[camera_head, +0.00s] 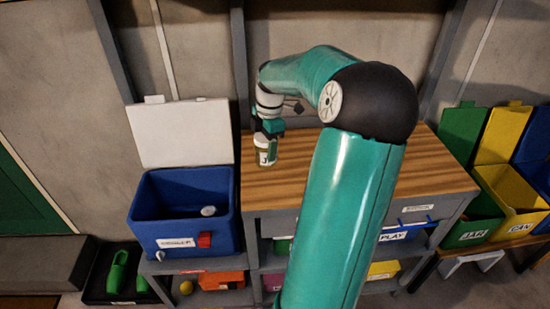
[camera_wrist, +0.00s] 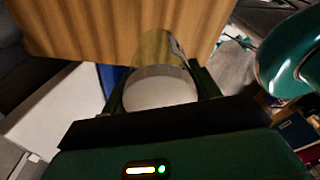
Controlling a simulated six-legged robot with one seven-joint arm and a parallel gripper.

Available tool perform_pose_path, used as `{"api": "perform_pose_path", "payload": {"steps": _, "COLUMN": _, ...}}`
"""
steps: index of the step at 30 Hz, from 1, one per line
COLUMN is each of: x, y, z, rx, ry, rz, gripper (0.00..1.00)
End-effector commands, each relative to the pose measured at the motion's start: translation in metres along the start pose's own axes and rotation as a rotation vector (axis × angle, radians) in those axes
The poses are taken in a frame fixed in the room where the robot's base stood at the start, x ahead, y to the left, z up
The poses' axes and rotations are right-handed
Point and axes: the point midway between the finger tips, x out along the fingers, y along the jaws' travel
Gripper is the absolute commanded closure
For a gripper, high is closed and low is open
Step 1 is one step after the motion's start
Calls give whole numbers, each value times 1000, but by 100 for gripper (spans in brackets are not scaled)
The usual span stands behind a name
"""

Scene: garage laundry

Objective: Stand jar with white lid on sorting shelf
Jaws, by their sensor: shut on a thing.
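The jar (camera_head: 265,152) is olive green with a pale label and hangs upright under my gripper (camera_head: 268,132) in the head view. In the wrist view its white lid (camera_wrist: 160,88) sits between the two fingers of my gripper (camera_wrist: 161,84), which are shut on it. The jar is over the left part of a wooden top (camera_head: 400,180) on a grey shelf unit, which I take for the sorting shelf. I cannot tell whether the jar's base touches the wood. My arm hides part of the unit.
A blue cooler box (camera_head: 185,240) with its white lid (camera_head: 180,135) raised stands left of the wooden top. Green (camera_head: 470,235) and yellow (camera_head: 520,220) bins stand at the right. Lower compartments hold labelled bins. The wood around the jar looks clear.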

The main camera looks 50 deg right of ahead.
Motion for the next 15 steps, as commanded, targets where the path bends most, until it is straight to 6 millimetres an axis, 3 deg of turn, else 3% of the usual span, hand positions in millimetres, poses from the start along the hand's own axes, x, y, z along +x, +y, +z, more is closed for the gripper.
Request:
{"api": "perform_pose_path", "payload": {"steps": 5, "x": 21, "y": 3, "z": 22, "rx": 1, "ry": 2, "rz": 0, "gripper": 65}}
{"api": "perform_pose_path", "payload": {"steps": 11, "x": 33, "y": 5, "z": 34, "rx": 2, "ry": 2, "rz": 1, "gripper": 65}}
{"api": "perform_pose_path", "payload": {"steps": 15, "x": 55, "y": 5, "z": 38, "rx": -1, "ry": 2, "rz": 0, "gripper": 65}}
